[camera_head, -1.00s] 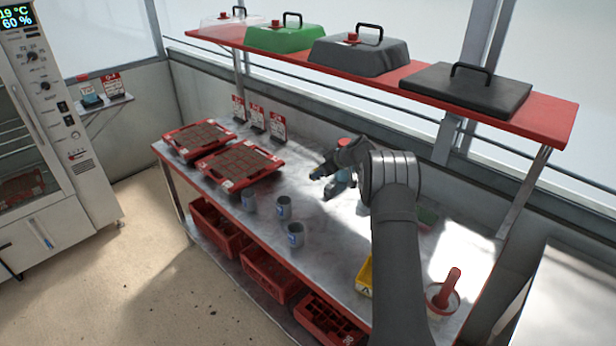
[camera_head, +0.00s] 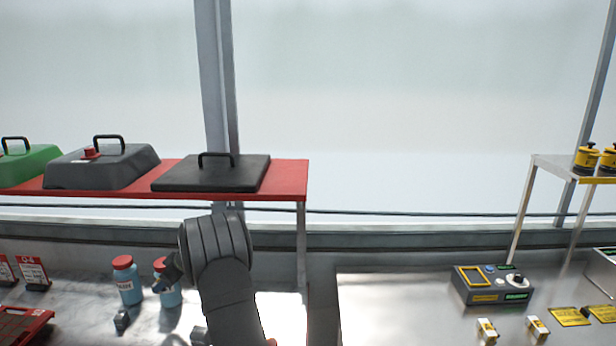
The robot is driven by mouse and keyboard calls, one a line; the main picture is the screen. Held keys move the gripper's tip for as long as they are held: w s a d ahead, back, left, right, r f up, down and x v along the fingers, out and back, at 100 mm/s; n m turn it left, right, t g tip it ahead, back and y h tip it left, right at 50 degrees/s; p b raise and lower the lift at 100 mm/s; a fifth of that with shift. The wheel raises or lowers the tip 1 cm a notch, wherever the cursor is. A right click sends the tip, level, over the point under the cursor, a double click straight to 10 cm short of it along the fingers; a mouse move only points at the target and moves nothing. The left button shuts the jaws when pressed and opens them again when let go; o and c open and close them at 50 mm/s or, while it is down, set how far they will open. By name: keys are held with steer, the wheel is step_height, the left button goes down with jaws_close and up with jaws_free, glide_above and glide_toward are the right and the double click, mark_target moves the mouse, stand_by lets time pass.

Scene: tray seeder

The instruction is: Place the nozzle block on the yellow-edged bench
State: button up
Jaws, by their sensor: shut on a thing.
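My gripper (camera_head: 168,275) is at the lower left, over the grey bench and in front of the right one of two blue bottles. It is small and dark, partly behind my arm's wrist. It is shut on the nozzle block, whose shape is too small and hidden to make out. The bench on the right (camera_head: 390,300) has a bare metal top on its left part and yellow-marked things on its right part. Its front edge is out of view. My gripper is well to the left of that bench.
Two red-capped blue bottles (camera_head: 127,282) and a small grey block (camera_head: 122,320) are near my gripper. A grey control box (camera_head: 493,285), small white-and-yellow blocks (camera_head: 487,330) and yellow plates (camera_head: 569,316) occupy the right bench. A yellow-edged shelf (camera_head: 598,180) is above them.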

steer(key=w+d+r+m+t+h, duration=0.1)
steer(key=d+m, duration=0.1)
steer(key=d, duration=0.8)
steer(key=w+d+r+m+t, duration=0.1)
steer(key=d+m+t, duration=0.1)
steer(key=d, duration=0.7)
steer(key=w+d+r+m+t+h, duration=0.1)
steer(key=w+d+r+m, duration=0.15)
steer(key=d, duration=0.75)
steer(key=s+d+m+t+h, duration=0.1)
steer(key=s+d, duration=0.4)
steer(key=d, duration=0.6)
steer(key=s+d+m+t+h, duration=0.2)
steer(key=s+d+m, duration=0.3)
steer(key=d, duration=0.7)
steer(key=shift+s+f+h, duration=0.3)
steer(key=shift+s+h, duration=0.2)
steer(key=shift+h, duration=0.1)
steer(key=shift+d+r, duration=0.1)
